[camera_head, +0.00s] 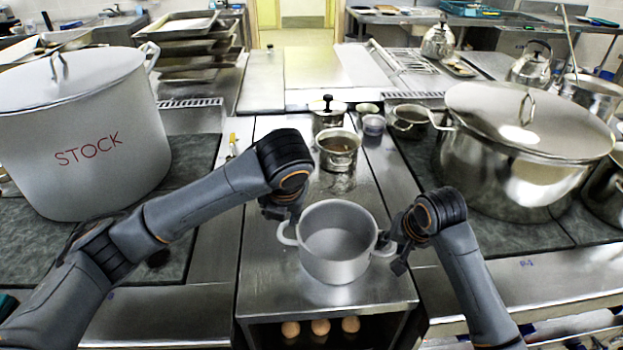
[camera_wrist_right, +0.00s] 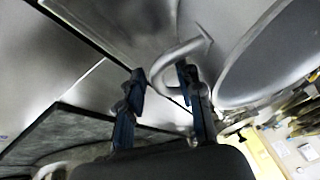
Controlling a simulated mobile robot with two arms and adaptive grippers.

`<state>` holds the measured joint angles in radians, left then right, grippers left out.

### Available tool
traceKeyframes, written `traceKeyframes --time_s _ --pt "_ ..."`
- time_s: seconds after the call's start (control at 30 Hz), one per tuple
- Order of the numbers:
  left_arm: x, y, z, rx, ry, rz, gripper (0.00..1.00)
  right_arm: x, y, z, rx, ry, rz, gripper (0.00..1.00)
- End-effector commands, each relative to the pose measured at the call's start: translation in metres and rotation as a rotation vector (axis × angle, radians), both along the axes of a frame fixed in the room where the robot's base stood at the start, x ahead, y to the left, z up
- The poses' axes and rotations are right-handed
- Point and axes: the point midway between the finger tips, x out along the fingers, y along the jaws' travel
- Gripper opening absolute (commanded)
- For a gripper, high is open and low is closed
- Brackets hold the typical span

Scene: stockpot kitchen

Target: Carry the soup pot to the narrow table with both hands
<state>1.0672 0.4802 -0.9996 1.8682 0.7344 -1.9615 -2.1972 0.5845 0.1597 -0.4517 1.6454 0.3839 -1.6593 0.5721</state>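The soup pot, a small grey two-handled pot (camera_head: 336,270), stands upright and open-topped on the front of the steel counter (camera_head: 265,260) between the cooktops. My right gripper (camera_head: 398,250) is at its right handle. In the right wrist view its fingers (camera_wrist_right: 162,105) are apart, with the curved handle (camera_wrist_right: 178,62) reaching between them and one finger at the loop. My left gripper (camera_head: 283,208) is just above the pot's left handle; its fingers are mostly hidden, and contact cannot be told. I cannot tell which surface is the narrow table.
A large white STOCK pot (camera_head: 85,130) stands left, and a big lidded steel pot (camera_head: 525,150) stands right. Small pots (camera_head: 338,148) sit behind the soup pot. Several eggs (camera_head: 320,327) lie on the shelf below. Stacked trays (camera_head: 185,50) are at the back left.

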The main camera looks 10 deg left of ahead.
Motion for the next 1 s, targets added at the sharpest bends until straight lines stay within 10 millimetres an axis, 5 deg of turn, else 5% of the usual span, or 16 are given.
traceKeyframes --time_s 0.6,1.0 --pt "0.0 0.0 0.001 0.0 0.0 0.0 0.35 -0.04 -0.019 0.098 0.001 -0.004 -0.001 0.35" --pt "0.0 0.0 0.001 0.0 0.0 0.0 0.35 -0.045 -0.021 0.107 -0.001 0.0 0.0 0.35"
